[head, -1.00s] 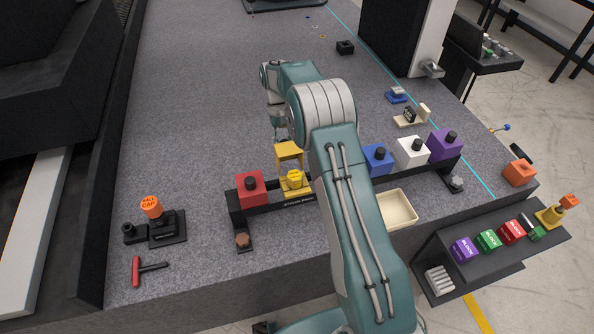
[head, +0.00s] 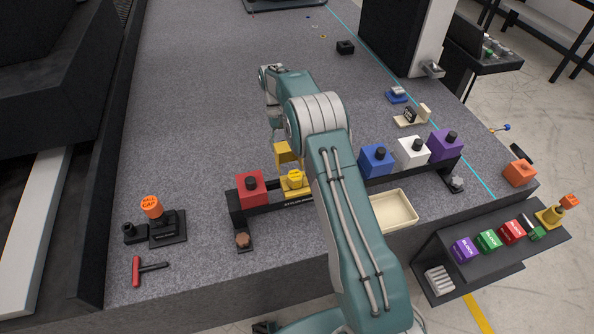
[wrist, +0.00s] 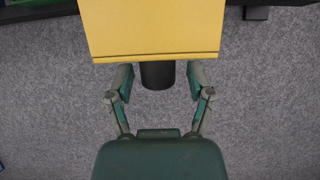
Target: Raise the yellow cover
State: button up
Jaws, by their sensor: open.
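The yellow cover (head: 284,153) stands just behind a yellow base with a round yellow cap (head: 295,179) on the black rail, partly hidden by my arm. In the wrist view a broad yellow panel, which appears to be the cover (wrist: 150,32), fills the top middle. A black cylinder (wrist: 157,77) juts out below its edge. My gripper (wrist: 159,82) is open, with one finger on each side of the cylinder and visible gaps to both. I cannot tell whether the cylinder is fixed to the cover. In the head view the fingertips are hidden or too small to make out.
The rail also carries red (head: 251,188), blue (head: 376,160), white (head: 413,152) and purple (head: 444,144) blocks with black knobs. A cream tray (head: 411,221) lies in front, and an orange cap stand (head: 152,207) is at left. The bed behind the rail is mostly clear.

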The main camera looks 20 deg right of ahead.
jog(key=v, duration=0.6)
dwell(0.4)
